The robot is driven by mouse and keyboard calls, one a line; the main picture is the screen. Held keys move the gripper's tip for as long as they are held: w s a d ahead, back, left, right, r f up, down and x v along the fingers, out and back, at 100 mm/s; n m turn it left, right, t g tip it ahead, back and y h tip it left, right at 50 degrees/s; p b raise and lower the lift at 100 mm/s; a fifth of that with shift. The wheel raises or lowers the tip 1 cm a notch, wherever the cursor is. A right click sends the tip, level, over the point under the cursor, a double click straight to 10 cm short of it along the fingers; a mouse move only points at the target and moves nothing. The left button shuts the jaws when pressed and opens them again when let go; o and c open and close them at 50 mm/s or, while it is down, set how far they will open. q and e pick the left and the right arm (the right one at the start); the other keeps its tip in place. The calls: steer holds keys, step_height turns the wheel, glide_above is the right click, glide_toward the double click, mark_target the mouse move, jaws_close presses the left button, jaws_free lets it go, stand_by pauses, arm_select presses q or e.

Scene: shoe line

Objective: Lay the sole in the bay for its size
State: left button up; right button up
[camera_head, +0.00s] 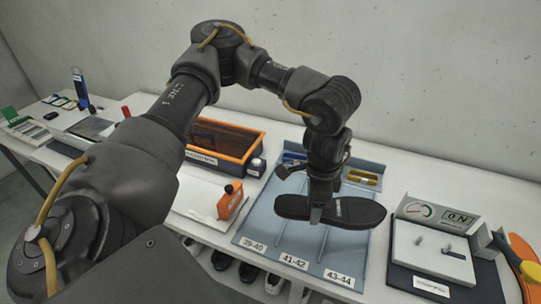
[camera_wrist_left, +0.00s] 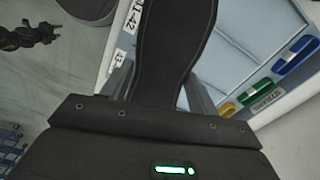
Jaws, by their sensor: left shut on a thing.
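My left gripper (camera_head: 318,212) comes in from the left and is shut on a black sole (camera_head: 358,212), around its middle. The sole lies crosswise over the blue-grey sorting board (camera_head: 262,222), seemingly a little above it. The board has bays divided by thin rails, with labels 39-40 (camera_head: 253,244), 41-42 (camera_head: 294,261) and 43-44 (camera_head: 339,278) along the front edge. In the left wrist view the sole (camera_wrist_left: 172,45) reaches away from the gripper over the board (camera_wrist_left: 235,45). Any size mark on the sole is too small to read.
At the right stands a grey gauge unit (camera_head: 432,245) with a dial, beside an orange and yellow tool (camera_head: 522,262). Left of the board are an orange device (camera_head: 230,200) and an orange-rimmed box (camera_head: 225,140). Several shoes (camera_head: 248,272) sit below the table.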

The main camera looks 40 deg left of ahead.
arm_select(q)
steer(key=w+m, duration=0.1)
steer(key=m+p, duration=0.1)
steer(key=shift+w+a+r+m, duration=0.2)
steer(key=shift+w+m, duration=0.15)
steer(key=shift+m, duration=0.05)
steer(key=w+a+f+m+p, duration=0.2)
steer(key=w+a+f+m, duration=0.1)
steer(key=a+m, duration=0.6)
steer(key=w+a+f+m+p, duration=0.2)
steer(key=w+a+f+m, duration=0.1)
steer(key=a+m, duration=0.6)
steer(key=shift+w+f, duration=0.15)
steer(key=shift+w, duration=0.7)
arm_select(e)
steer(key=r, duration=0.1)
steer(key=s+r, duration=0.1)
steer(key=r, duration=0.1)
steer(key=s+r, duration=0.1)
steer(key=shift+s+a+r, duration=0.1)
steer(key=shift+s+r, duration=0.1)
steer(key=shift+r, duration=0.2)
arm_select(q)
steer(key=shift+f, duration=0.15)
arm_select(e)
steer(key=shift+f, duration=0.15)
